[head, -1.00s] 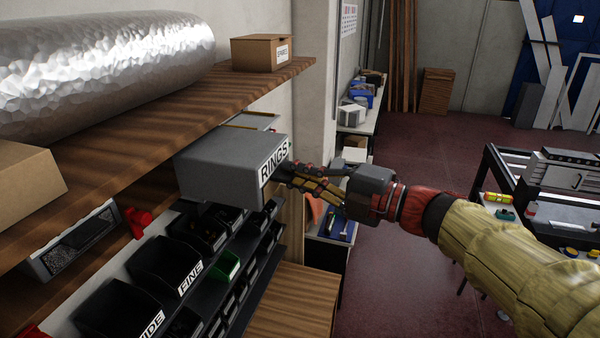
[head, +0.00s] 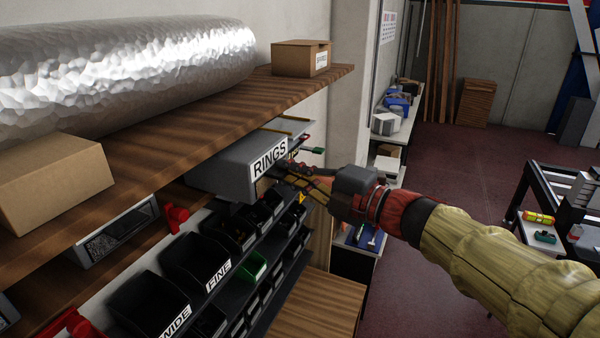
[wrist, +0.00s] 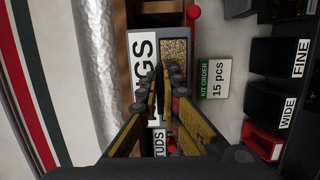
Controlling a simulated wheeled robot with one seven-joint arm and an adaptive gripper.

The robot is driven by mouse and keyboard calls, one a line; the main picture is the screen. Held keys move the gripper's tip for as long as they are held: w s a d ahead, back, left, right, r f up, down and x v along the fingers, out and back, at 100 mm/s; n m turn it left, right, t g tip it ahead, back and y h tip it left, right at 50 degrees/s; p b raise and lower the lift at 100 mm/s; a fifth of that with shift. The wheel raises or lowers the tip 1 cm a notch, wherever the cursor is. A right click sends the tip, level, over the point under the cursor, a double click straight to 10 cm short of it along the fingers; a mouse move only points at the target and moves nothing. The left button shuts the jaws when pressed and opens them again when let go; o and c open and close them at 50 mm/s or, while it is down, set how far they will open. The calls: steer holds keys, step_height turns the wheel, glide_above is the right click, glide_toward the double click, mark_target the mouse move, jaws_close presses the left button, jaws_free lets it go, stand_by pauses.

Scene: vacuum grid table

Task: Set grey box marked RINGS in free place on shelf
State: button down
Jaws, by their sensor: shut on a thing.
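The grey box marked RINGS (head: 230,172) is held at its labelled end by my gripper (head: 284,172), which is shut on it. In the head view the box lies just below the level of the upper shelf (head: 190,125), with its far side partly hidden by that shelf's edge. The label faces my gripper. In the wrist view the fingers (wrist: 160,75) cover part of the RINGS label (wrist: 143,60). I cannot tell whether the box touches the lower shelf (head: 172,212).
A silver roll (head: 120,75) and cardboard boxes (head: 300,58) (head: 55,185) occupy the upper shelf. An open grey box (head: 118,232) with dark contents sits on the lower shelf, left of a red object (head: 176,219). Black bins (head: 190,262) hang below. A KIT ORDER card (wrist: 215,78) shows in the wrist view.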

steer(key=shift+s+a+x, duration=0.25)
steer(key=shift+s+x, duration=0.1)
steer(key=shift+x, duration=1.85)
steer(key=shift+s+a+x, duration=0.25)
steer(key=shift+s+x, duration=0.15)
steer(key=shift+x, duration=1.8)
steer(key=shift+s+a+x, duration=0.2)
steer(key=shift+s+x, duration=0.15)
steer(key=shift+x, duration=1.85)
steer(key=shift+w+a+f, duration=0.15)
steer(key=shift+a, duration=0.3)
steer(key=c, duration=1.9)
jaws_free()
steer(key=shift+f, duration=0.15)
steer(key=shift+d, duration=0.1)
